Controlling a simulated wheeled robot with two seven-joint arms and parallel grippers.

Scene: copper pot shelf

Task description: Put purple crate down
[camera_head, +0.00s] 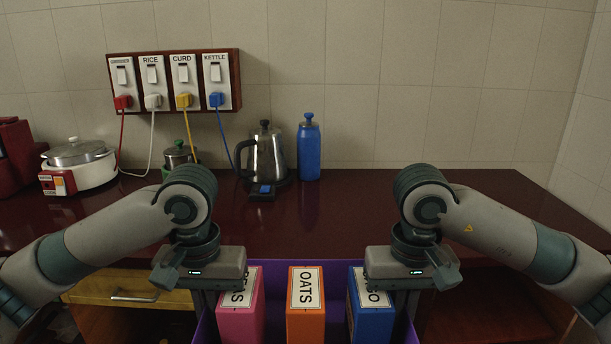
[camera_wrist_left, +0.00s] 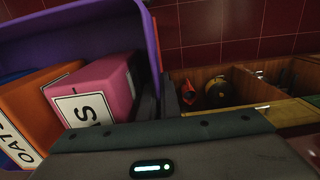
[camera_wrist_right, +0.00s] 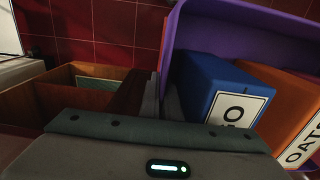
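The purple crate (camera_head: 340,275) is at the bottom middle of the head view, in front of the counter's front edge; its lower part is out of frame. It holds a pink box (camera_head: 242,312), an orange OATS box (camera_head: 306,305) and a blue box (camera_head: 371,312), all upright. My left gripper (camera_wrist_left: 158,95) appears shut on the crate's left side wall. My right gripper (camera_wrist_right: 160,92) appears shut on its right side wall. The fingertips are mostly hidden in the head view. The crate's wall also shows in the left wrist view (camera_wrist_left: 75,32) and right wrist view (camera_wrist_right: 235,35).
The dark red counter (camera_head: 320,225) has free room in its middle and right. Along the back stand a white cooker (camera_head: 80,170), a steel kettle (camera_head: 266,155) and a blue bottle (camera_head: 308,150). A wooden drawer (camera_head: 125,290) is below left; an open compartment (camera_head: 480,305) is below right.

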